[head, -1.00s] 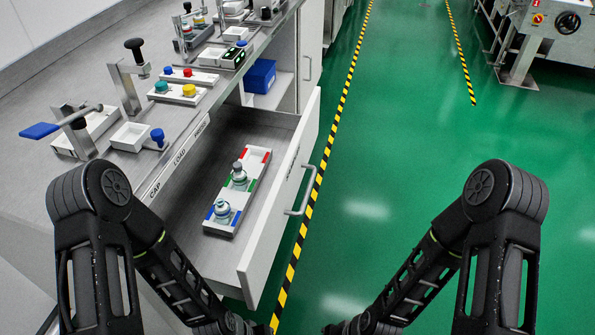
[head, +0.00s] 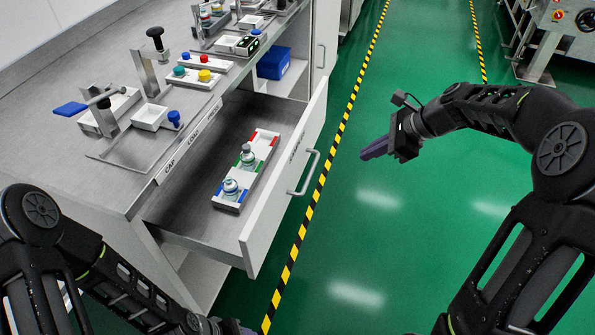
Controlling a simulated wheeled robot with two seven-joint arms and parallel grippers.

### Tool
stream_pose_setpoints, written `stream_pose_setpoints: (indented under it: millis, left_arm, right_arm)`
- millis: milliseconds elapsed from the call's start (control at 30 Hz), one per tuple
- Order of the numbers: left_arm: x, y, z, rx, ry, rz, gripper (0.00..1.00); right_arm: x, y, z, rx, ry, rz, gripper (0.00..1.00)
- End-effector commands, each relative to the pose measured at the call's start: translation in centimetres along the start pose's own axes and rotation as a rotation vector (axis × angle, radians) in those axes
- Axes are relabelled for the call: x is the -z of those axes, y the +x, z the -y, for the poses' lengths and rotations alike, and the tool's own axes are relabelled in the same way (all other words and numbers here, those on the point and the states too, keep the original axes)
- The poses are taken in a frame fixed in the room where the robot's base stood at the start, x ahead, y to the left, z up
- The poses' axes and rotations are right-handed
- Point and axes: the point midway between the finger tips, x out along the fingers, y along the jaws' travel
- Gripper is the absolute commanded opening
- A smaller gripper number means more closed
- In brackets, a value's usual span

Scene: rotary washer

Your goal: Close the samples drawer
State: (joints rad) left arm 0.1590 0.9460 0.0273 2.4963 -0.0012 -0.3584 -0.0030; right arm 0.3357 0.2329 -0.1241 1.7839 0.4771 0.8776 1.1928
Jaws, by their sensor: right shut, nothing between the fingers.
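The samples drawer (head: 268,228) stands pulled out from the grey bench, its white front facing right over the floor. A bar handle (head: 305,172) is on that front. Inside lies a sample rack (head: 265,151) with red, green and blue marks, holding two bottles (head: 231,188). My right gripper (head: 366,154) is raised to the right of the drawer front, apart from the handle, shut and empty, with its fingers pointing left. My left arm comes in at the lower left; its gripper shows only in part at the bottom edge (head: 238,328), below the drawer, and its fingers are unclear.
A blue bin (head: 274,63) sits on a shelf behind the drawer. Green floor right of the yellow-black stripe (head: 335,140) is free; a machine stands far right.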

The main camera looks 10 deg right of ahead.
Motion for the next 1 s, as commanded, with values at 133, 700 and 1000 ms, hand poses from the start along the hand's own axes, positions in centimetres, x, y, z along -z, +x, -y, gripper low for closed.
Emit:
stream_pose_setpoints:
  millis: [133, 700, 1000]
  left_arm:
    - [0.1, 0.1, 0.0, -0.001, 0.001, -0.001, 0.56]
    - [0.0, 0.2, 0.0, 0.0, 0.001, -0.001, 0.56]
    - [0.0, 0.7, 0.2, 0.0, 0.001, -0.001, 0.56]
  right_arm:
    - [-1.1, 0.0, -2.0, -0.087, 0.159, 0.038, 0.0]
    - [-1.0, 1.3, -2.2, -0.092, 0.178, 0.035, 0.0]
    - [-1.1, 6.2, -2.7, -0.094, 0.178, 0.035, 0.0]
